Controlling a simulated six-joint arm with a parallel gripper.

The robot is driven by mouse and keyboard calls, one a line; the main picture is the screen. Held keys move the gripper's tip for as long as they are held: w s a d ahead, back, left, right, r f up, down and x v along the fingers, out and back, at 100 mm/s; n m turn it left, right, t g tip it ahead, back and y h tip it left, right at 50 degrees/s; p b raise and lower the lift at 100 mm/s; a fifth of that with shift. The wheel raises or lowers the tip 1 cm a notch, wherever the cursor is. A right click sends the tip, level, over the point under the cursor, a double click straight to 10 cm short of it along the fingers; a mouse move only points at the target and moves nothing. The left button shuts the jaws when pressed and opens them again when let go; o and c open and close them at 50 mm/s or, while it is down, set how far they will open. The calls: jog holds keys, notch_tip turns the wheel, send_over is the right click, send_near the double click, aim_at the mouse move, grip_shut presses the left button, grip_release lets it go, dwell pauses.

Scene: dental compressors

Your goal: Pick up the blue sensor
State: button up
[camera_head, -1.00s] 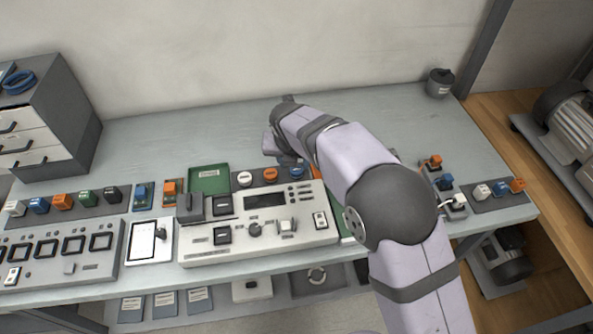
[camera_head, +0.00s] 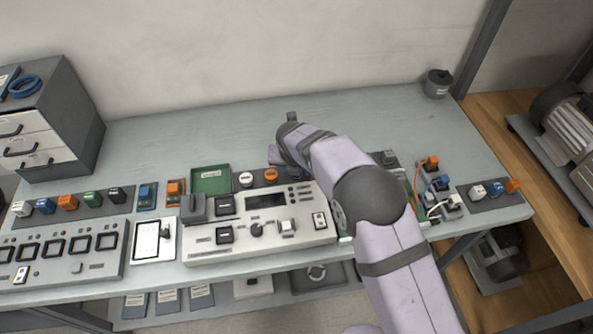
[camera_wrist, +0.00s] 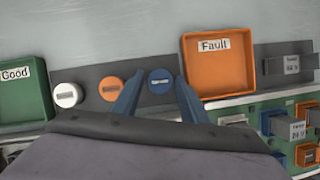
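The round blue sensor (camera_wrist: 160,82) with a pale label lies on a dark grey strip in the wrist view, beside a round orange one (camera_wrist: 112,88) and a round white one (camera_wrist: 67,95). My gripper (camera_wrist: 157,79) is open, with its two blue fingers on either side of the blue sensor in the picture. Nothing shows as held, and I cannot tell how far the fingertips are above the strip. In the head view my arm hides the blue sensor, while the white (camera_head: 246,179) and orange (camera_head: 271,175) ones show left of it.
An orange "Fault" tray (camera_wrist: 219,94) stands close to the right finger. A green "Good" tray (camera_wrist: 24,92) is at the left, also in the head view (camera_head: 211,189). A control panel (camera_head: 262,240) sits in front. Block-like modules line both bench sides.

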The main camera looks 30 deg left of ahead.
jog(key=shift+c, duration=0.6)
jog(key=c, duration=0.7)
notch_tip(320, 180, up, 10)
jog(key=b, duration=0.3)
jog(key=s+a+r+p, duration=0.1)
jog(key=s+a+p, duration=0.3)
jog(key=s, duration=0.7)
jog(key=s+a+r+p, duration=0.1)
jog(key=s+a+p, duration=0.2)
jog(key=s+p, duration=0.3)
jog(key=shift+s+a, duration=0.4)
jog(key=shift+s, duration=2.1)
